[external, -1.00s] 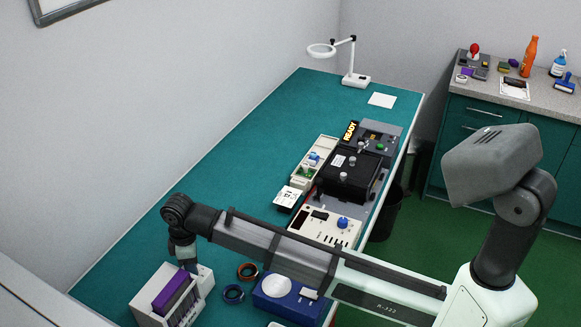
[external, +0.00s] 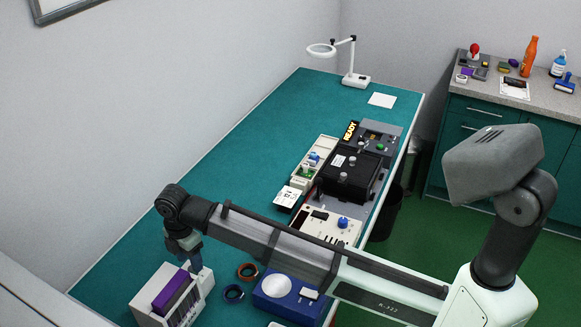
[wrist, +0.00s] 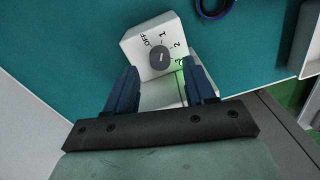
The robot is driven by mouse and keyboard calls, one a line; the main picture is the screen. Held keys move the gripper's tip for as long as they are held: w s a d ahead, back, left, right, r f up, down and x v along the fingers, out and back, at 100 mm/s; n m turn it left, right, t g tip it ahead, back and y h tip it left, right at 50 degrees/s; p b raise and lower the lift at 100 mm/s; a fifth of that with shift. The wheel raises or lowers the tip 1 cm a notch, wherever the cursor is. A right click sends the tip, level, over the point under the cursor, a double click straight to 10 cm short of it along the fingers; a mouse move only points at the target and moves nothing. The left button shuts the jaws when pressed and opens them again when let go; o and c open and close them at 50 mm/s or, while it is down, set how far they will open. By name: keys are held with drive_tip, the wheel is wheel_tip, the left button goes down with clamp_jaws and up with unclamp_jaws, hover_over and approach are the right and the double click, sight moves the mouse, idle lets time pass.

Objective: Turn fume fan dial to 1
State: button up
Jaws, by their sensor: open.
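The fume fan dial is a dark grey round knob (wrist: 159,56) on a white box (wrist: 139,42) marked OFF, 1, 2 and 3. A light mark shows on the knob, but its exact setting is hard to read. A green glow lies by the 3. My gripper (wrist: 161,68) is open, with its blue fingers on either side of the box's near part, close to the knob; I see no grip on it. In the external view my gripper (external: 194,262) points down at the white box (external: 206,280), partly hiding it; the knob is not visible there.
A white rack with purple and dark boards (external: 146,308) stands just left of the dial box.

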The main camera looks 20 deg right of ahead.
sight(190, 266)
wheel_tip(190, 266, up, 11)
drive_tip(key=w+d+f+m+t, duration=0.2)
drive_tip(key=w+d, duration=0.6)
drive_tip(key=w, duration=0.4)
drive_tip(key=w+d+f+m+t, duration=0.1)
drive_tip(key=w+d+f+m, duration=0.2)
drive_tip(key=w+d, duration=0.5)
drive_tip(key=shift+w+m+t, duration=0.4)
drive_tip(key=shift+w+m, duration=0.3)
drive_tip(key=shift+w, duration=1.8)
drive_tip(key=shift+d+r, duration=0.1)
drive_tip(key=shift+d, duration=0.05)
